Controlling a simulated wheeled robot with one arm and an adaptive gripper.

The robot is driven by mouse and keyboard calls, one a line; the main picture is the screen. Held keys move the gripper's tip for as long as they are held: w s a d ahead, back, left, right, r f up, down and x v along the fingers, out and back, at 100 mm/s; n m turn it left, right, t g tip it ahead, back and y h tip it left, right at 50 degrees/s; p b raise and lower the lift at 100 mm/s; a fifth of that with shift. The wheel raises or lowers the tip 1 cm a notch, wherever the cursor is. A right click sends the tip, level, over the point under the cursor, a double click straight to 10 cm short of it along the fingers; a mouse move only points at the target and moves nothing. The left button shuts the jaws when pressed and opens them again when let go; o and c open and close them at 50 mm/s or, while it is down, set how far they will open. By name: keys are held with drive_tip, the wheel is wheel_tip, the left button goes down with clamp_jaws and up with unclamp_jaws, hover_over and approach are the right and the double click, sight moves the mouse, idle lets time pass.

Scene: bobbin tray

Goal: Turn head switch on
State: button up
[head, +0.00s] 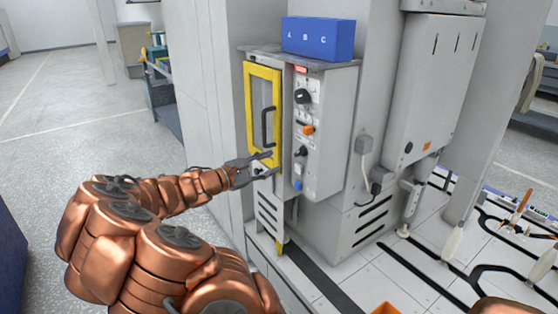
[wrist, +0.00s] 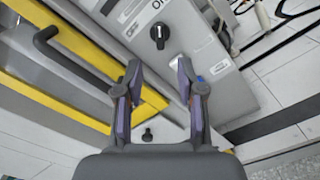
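A grey control panel (head: 321,139) beside a yellow-framed door carries several controls, and I cannot read which is labelled as the head switch. A large black knob (head: 302,96) is near the top, an orange knob (head: 308,130) in the middle and a smaller black knob (head: 300,152) below. In the wrist view a black rotary switch (wrist: 160,36) with a white pointer line shows just beyond my fingertips. My gripper (head: 270,163) is in front of the door's lower right corner, left of the panel's lower part. In the wrist view my gripper (wrist: 158,65) has its fingers apart, empty.
The yellow door frame (head: 249,110) has a dark handle (head: 268,126) sticking out close to my gripper. A blue box (head: 318,38) sits on top of the cabinet. A small black knob (wrist: 148,135) shows low between my fingers. The floor at left is open.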

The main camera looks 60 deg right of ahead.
drive_tip(key=shift+v, duration=1.3)
drive_tip(key=s+a+f+m+t+y, duration=0.1)
drive_tip(key=s+a+f+t+y, duration=0.25)
drive_tip(key=a, duration=1.15)
drive_tip(key=s+a+f+m+t+y, duration=0.1)
drive_tip(key=s+a+f+m+y, duration=0.2)
drive_tip(key=a+y, duration=0.8)
drive_tip(key=s+a+f+t+y, duration=0.1)
drive_tip(key=s+a+f+t, duration=0.2)
drive_tip(key=a, duration=1.5)
drive_tip(key=s+r+p, duration=0.1)
drive_tip(key=r+p, duration=1)
drive_tip(key=s+a+r+p, duration=0.1)
drive_tip(key=s+r+p, duration=0.1)
drive_tip(key=r+p, duration=0.9)
drive_tip(key=shift+a+r, duration=0.3)
drive_tip(key=shift+r, duration=0.1)
